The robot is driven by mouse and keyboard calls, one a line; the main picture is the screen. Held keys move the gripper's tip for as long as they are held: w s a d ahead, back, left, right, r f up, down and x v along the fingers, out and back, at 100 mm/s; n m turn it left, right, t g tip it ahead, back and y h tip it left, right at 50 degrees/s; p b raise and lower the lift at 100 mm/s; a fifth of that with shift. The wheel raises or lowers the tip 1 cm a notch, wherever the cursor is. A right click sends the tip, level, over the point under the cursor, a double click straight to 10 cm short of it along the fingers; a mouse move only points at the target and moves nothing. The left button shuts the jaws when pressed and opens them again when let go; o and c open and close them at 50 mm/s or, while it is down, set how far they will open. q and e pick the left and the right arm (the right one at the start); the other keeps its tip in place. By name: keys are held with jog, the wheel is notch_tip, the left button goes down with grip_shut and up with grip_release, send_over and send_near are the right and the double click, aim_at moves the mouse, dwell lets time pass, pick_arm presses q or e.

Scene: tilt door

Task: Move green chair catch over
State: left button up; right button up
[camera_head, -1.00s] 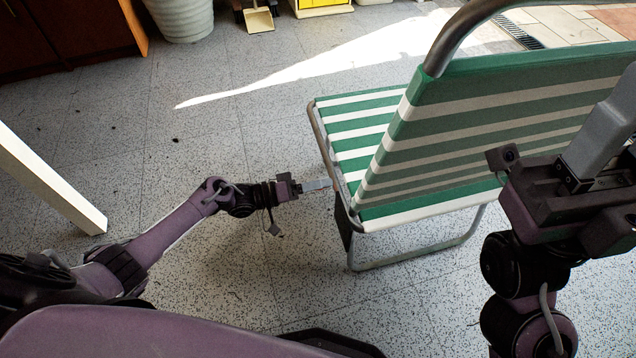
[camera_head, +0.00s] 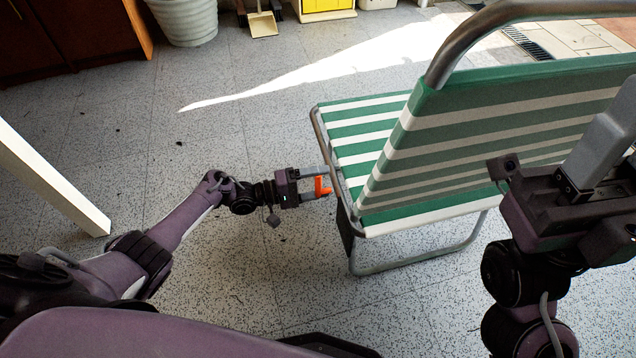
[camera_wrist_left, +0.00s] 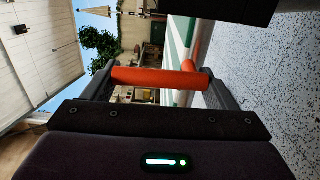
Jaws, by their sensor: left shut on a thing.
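The green and white striped folding chair (camera_head: 485,125) stands on the floor right of centre in the head view, its backrest toward me. Its stripes also show in the left wrist view (camera_wrist_left: 181,38). An orange catch (camera_head: 321,187) is at the left side of the chair frame. My left gripper (camera_head: 326,182) is shut on it beside the seat's tube. In the left wrist view the orange catch (camera_wrist_left: 155,78) spans between the two fingers. My right gripper (camera_head: 606,130) is raised at the right, in front of the backrest; its finger gap is not clear.
A white post (camera_head: 50,180) stands at the left. A white ribbed pot (camera_head: 186,20), a dustpan (camera_head: 262,24) and a yellow box (camera_head: 322,8) are at the back. The speckled floor left of the chair is clear.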

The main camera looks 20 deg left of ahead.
dwell(0.4)
pick_arm(q)
jog(key=o, duration=1.4)
jog(key=shift+c, duration=0.2)
jog(key=v, duration=0.7)
jog(key=shift+s+a+p, duration=0.2)
jog(key=shift+a+p, duration=0.15)
jog(key=shift+p, duration=0.05)
jog(key=shift+s, duration=0.1)
